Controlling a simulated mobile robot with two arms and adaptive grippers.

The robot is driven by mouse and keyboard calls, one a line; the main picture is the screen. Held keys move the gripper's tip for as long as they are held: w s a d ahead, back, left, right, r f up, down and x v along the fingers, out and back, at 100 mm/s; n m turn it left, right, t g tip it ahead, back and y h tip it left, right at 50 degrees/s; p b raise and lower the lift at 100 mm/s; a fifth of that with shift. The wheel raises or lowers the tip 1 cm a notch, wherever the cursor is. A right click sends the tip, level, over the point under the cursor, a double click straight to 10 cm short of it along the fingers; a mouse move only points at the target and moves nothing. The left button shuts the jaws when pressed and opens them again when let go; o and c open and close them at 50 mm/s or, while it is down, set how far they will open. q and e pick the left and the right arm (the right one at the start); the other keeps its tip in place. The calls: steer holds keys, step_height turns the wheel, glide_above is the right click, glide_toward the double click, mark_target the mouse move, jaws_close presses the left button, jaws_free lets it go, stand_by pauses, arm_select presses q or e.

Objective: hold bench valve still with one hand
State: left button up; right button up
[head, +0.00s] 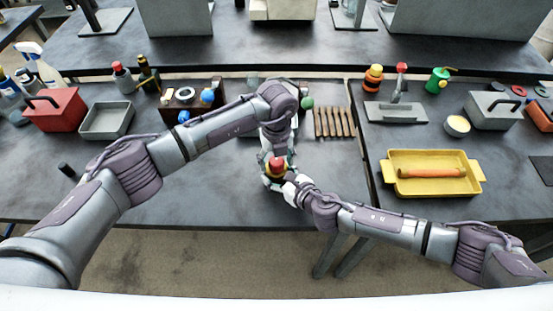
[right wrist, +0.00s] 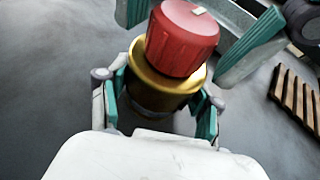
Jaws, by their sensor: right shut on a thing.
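The bench valve (head: 277,164), with a red knob, yellow collar and dark body, stands near the front edge of the middle bench. In the right wrist view its red knob (right wrist: 183,38) and yellow collar show clearly. My right gripper (head: 280,182) comes from the front right and is shut on the valve's dark body below the collar; its teal fingers (right wrist: 161,105) lie on either side. My left gripper (head: 276,157) reaches down from above. Its teal fingers (right wrist: 196,30) are spread around the red knob, with a gap at the right one.
A yellow tray (head: 480,184) with an orange roller stands to the right. A wooden slatted rack (head: 335,122) lies behind the valve. A red toolbox (head: 52,108) and grey tray (head: 106,120) stand left. The bench front left of the valve is mostly clear.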

arm_select(q)
steer(key=c, duration=0.9)
steer(key=shift+m, duration=0.4)
steer(key=m, duration=0.3)
steer(key=shift+r+m, duration=0.1)
steer(key=shift+m, duration=0.3)
steer(key=m, duration=0.4)
steer(key=shift+w+m, duration=0.1)
steer(key=shift+m, duration=0.2)
steer(key=m, duration=0.8)
steer(key=shift+m, duration=0.3)
arm_select(e)
steer(key=shift+f, duration=0.1)
